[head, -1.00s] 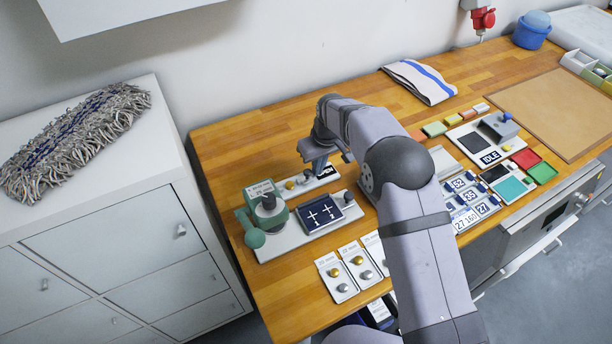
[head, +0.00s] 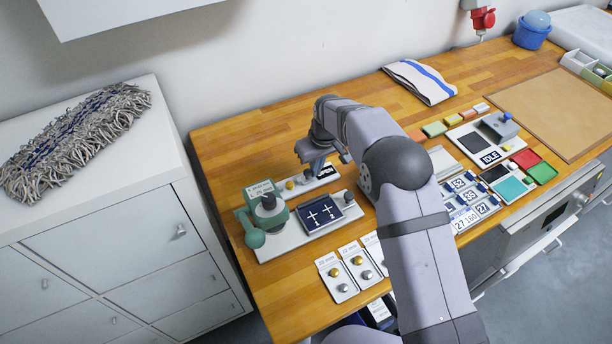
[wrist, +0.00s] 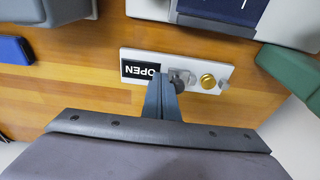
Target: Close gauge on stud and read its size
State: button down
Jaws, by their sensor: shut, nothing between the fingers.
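The gauge is a pale plate (wrist: 143,55) on the wood top, and its dark display (wrist: 140,71) reads OPEN. A brass stud (wrist: 207,81) sits on it, with a small grey block (wrist: 223,86) just beyond. A grey knob (wrist: 180,75) stands between display and stud, apart from the stud. My gripper (wrist: 168,82) is shut with nothing between its fingers. Its tips are at the knob and partly cover it; I cannot tell whether they touch. In the head view the brass stud (head: 290,185) shows left of my gripper (head: 317,170).
A green lever press (head: 265,212) and a dark screen with cross marks (head: 320,213) stand close in front of the gauge. Cards with brass and silver studs (head: 338,277) lie nearer the front edge. A folded striped cloth (head: 420,82) lies behind. Bare wood surrounds the gauge's back side.

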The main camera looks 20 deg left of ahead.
jog(key=shift+s+a, duration=0.8)
dwell(1.2)
jog(key=shift+w+d, duration=0.4)
jog(key=shift+w, duration=0.05)
dwell(0.5)
notch_tip(320, 180, up, 8)
jog(key=p, duration=0.5)
dwell(0.4)
dwell(0.4)
